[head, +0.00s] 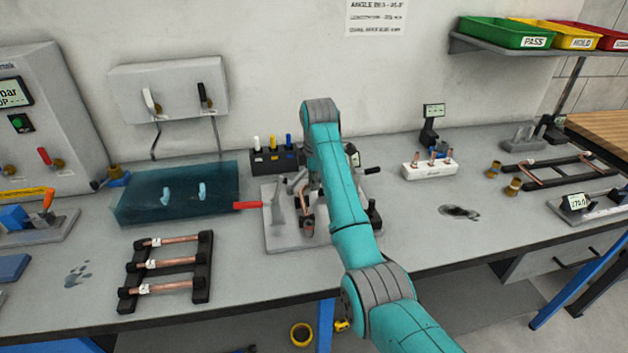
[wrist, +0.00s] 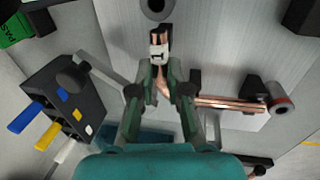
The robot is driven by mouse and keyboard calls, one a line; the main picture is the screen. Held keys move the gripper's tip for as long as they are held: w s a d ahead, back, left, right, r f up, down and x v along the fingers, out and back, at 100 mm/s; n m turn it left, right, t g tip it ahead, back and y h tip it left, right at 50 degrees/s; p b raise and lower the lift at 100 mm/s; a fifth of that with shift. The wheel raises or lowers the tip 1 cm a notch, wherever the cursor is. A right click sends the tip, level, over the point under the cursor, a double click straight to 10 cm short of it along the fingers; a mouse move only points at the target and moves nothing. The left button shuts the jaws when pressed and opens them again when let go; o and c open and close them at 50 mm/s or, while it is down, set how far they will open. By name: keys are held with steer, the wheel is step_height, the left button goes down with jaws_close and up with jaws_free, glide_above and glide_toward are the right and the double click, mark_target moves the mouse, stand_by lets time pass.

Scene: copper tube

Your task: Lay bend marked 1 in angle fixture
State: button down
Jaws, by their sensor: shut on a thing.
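My gripper (head: 308,196) is over the light grey plate of the angle fixture (head: 280,243) at the middle of the bench. In the wrist view, my gripper (wrist: 161,88) is shut on a copper bend (wrist: 162,78).
A rack with several labelled copper tubes (head: 165,264) lies at left, near a blue bath (head: 180,205). A marker holder (head: 275,160) stands behind the fixture. A white block with upright copper pieces (head: 430,170) and a dark rack (head: 560,168) stand at right.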

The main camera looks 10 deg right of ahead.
steer(key=shift+f, duration=0.15)
steer(key=c, duration=1.1)
jaws_free()
steer(key=shift+o, duration=0.2)
step_height(320, 180, up, 7)
steer(key=s, duration=0.1)
steer(key=shift+s, duration=0.2)
